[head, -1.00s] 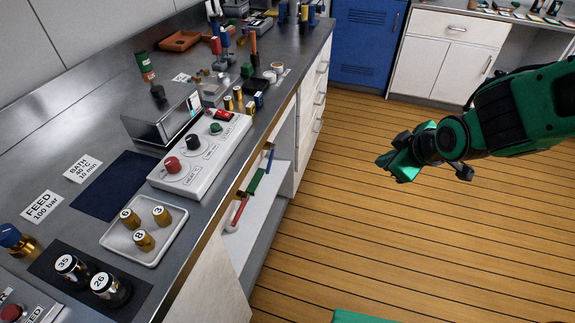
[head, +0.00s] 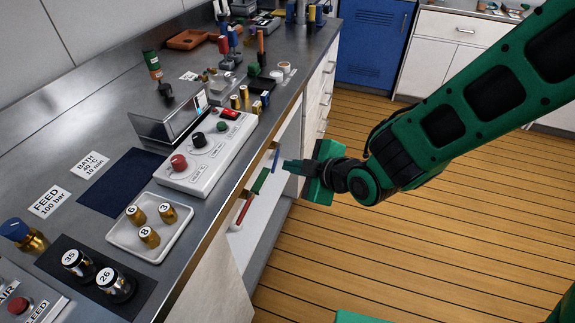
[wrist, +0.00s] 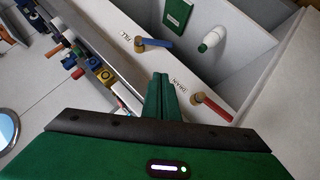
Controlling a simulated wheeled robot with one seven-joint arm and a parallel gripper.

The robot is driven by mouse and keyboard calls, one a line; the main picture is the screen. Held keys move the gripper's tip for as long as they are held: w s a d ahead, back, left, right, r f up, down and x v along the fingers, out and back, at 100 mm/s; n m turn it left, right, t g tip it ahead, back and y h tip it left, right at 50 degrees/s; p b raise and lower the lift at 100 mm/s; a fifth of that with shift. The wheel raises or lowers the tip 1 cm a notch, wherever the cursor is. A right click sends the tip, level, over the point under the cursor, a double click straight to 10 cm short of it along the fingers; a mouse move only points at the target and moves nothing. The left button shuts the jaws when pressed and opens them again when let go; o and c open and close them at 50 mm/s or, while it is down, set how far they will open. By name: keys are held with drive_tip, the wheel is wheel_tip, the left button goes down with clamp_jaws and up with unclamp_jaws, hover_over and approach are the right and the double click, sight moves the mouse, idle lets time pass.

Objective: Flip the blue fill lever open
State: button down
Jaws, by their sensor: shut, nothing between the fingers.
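The blue fill lever (wrist: 158,43) lies across its brass pivot next to the FILL label, on the pale panel in the wrist view. In the head view the blue lever (head: 276,160) is a small bar under the bench edge. My gripper (wrist: 160,78) is shut and empty, its green fingers pointing at the panel between the FILL and DRAIN labels. The fingertips appear apart from the blue lever, below it in the wrist view. In the head view my gripper (head: 287,165) is just right of the lever; the exact gap is unclear.
A red lever (wrist: 213,107) on a brass pivot sits by the DRAIN label, close to the right of my fingers. A green plate (wrist: 178,14) and a white fitting (wrist: 212,40) are beyond. The bench (head: 207,238) runs along the left; the floor at right is clear.

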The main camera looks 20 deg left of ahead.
sight(274, 164)
drive_tip(key=w+d+f+x, duration=0.1)
drive_tip(key=d+x, duration=0.1)
drive_tip(key=x, duration=1)
drive_tip(key=shift+f, duration=0.35)
